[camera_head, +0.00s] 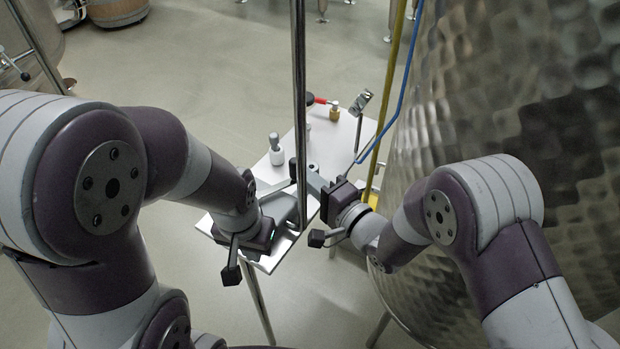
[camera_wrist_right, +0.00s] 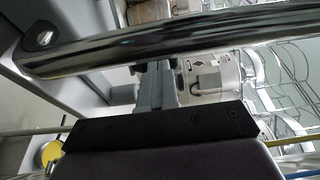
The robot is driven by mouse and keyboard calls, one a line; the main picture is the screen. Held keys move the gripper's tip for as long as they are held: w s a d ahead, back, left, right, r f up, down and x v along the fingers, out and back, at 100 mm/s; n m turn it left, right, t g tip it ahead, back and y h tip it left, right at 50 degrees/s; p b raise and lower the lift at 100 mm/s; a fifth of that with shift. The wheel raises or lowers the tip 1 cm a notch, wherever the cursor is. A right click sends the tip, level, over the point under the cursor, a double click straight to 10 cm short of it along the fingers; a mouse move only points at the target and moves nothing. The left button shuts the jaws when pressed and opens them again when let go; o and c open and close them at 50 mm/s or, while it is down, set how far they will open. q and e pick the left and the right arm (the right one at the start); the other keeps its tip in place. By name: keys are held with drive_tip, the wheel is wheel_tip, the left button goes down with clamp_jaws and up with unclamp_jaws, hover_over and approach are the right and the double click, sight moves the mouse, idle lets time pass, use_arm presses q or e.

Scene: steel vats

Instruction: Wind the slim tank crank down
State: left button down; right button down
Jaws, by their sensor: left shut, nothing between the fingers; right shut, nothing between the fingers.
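A polished upright pole (camera_head: 299,90) stands in front of a white table, between my two grippers. I cannot clearly make out the crank; a small dark knob by the pole (camera_head: 293,163) may belong to it. My left gripper (camera_head: 292,208) is shut and empty, at the left of the pole's lower part. My right gripper (camera_head: 314,181) is shut and empty, close to the pole's right side. In the right wrist view its grey fingers (camera_wrist_right: 165,85) point toward a shiny bar (camera_wrist_right: 150,48) that crosses in front; I cannot tell whether they touch it.
The white table (camera_head: 262,180) holds a grey-topped fitting (camera_head: 275,150), a brass fitting (camera_head: 334,111) and a red-handled item (camera_head: 319,100). A large dimpled steel vat (camera_head: 520,90) fills the right, with a blue hose (camera_head: 401,95) and yellow pole (camera_head: 386,85) beside it. Open floor lies at upper left.

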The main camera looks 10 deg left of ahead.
use_arm(q)
drive_tip(key=shift+r, duration=0.1)
use_arm(e)
drive_tip(key=shift+w, duration=0.15)
